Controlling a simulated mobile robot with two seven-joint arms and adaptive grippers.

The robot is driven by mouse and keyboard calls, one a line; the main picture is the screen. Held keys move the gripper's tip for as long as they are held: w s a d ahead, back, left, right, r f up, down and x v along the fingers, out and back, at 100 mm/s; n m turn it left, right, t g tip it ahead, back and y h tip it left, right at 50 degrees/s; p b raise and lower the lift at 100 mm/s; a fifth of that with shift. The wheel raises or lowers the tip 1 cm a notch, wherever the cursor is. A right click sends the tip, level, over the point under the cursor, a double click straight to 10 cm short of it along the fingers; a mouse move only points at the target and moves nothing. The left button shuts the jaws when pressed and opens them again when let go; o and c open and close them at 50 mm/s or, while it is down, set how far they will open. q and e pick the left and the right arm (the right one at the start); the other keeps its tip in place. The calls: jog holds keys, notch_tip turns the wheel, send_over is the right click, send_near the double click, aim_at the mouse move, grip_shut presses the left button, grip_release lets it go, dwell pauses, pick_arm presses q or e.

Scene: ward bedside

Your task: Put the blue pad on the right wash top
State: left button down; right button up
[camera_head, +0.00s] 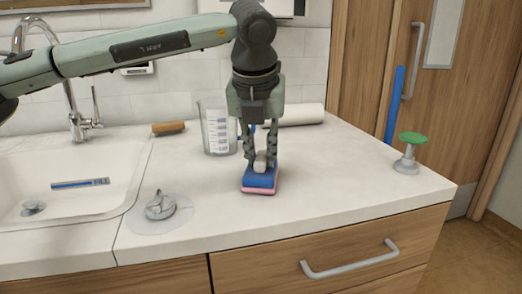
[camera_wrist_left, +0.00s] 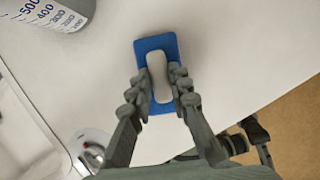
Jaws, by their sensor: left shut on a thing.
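The blue pad (camera_head: 261,178) has a pink underside and a pale grey grip on top. In the left wrist view the blue pad (camera_wrist_left: 142,47) lies between my fingers, its grip upright in the picture. My left gripper (camera_head: 262,158) points down and is shut on the pad's grip; its fingers also show in the left wrist view (camera_wrist_left: 160,92). The pad is over the white wash top (camera_head: 330,185) right of the sink, at or just above its surface; I cannot tell if they touch. A dark jointed part, perhaps my right gripper (camera_wrist_left: 255,136), shows past the counter edge.
A measuring jug (camera_head: 218,132) stands close behind left of the pad, with a white roll (camera_head: 300,115) behind. A metal fitting (camera_head: 160,206) is front left, by the sink (camera_head: 70,170). A green-topped stand (camera_head: 408,155) is at the right edge. The top between is clear.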

pick_arm(q)
jog(key=shift+f, duration=0.1)
pick_arm(e)
jog(key=shift+s+d+f, duration=0.15)
jog(key=shift+f, duration=0.15)
pick_arm(q)
jog(key=shift+f, duration=0.1)
jog(key=c, duration=1.4)
grip_release()
pick_arm(e)
jog(key=shift+w+r, duration=0.35)
jog(key=shift+r, duration=0.3)
jog(key=shift+s+f, duration=0.1)
